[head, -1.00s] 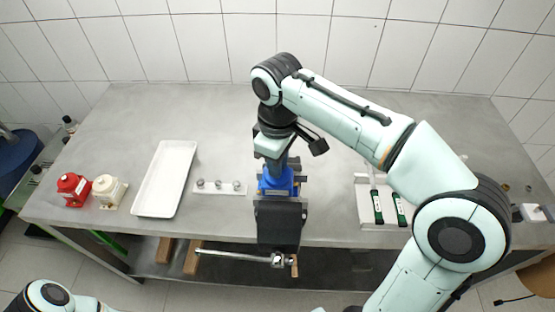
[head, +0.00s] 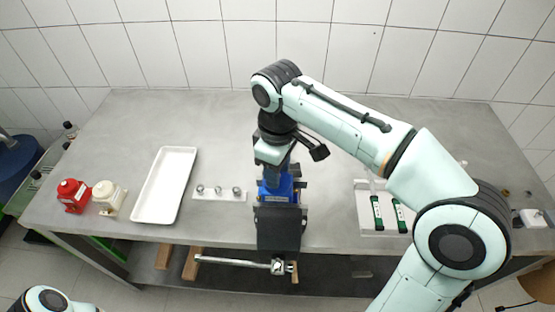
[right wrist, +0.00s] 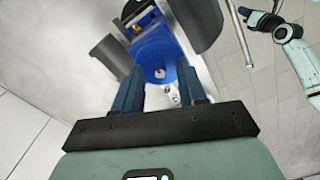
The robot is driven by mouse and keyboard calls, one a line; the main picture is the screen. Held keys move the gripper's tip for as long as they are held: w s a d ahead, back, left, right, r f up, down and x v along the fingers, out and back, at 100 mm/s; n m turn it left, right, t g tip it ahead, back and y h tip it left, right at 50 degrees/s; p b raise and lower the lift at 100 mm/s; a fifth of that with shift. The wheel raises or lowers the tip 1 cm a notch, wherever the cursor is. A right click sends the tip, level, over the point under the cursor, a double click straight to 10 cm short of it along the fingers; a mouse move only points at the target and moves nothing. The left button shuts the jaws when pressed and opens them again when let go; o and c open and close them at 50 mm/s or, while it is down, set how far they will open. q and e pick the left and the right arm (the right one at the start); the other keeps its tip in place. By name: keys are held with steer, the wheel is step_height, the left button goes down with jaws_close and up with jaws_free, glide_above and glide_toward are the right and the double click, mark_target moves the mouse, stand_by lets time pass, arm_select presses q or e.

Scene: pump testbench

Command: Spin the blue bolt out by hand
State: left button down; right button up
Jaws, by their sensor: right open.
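A blue pump part (head: 281,191) sits in the dark vise (head: 280,228) at the table's front edge. It also shows in the right wrist view (right wrist: 152,48), with a small reddish-and-white spot in its round recess. My right gripper (head: 281,176) points down just above the blue part. In the right wrist view its two blue-grey fingers (right wrist: 160,90) are apart, with nothing held between them. A small shiny metal piece (right wrist: 172,93) shows near the right finger. I cannot make out the blue bolt as a separate thing. My left gripper is out of view.
A white tray (head: 146,206) lies left of a white strip with metal fittings (head: 219,193). Red (head: 73,195) and cream (head: 107,197) parts stand farther left. A holder with green-and-black items (head: 388,216) is right of the vise. The vise handle (head: 235,262) sticks out in front.

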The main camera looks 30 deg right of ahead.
step_height(320, 180, up, 6)
steer(key=shift+r+p, duration=0.15)
steer(key=shift+p, duration=0.5)
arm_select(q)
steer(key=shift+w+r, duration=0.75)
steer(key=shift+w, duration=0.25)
arm_select(e)
step_height(320, 180, up, 7)
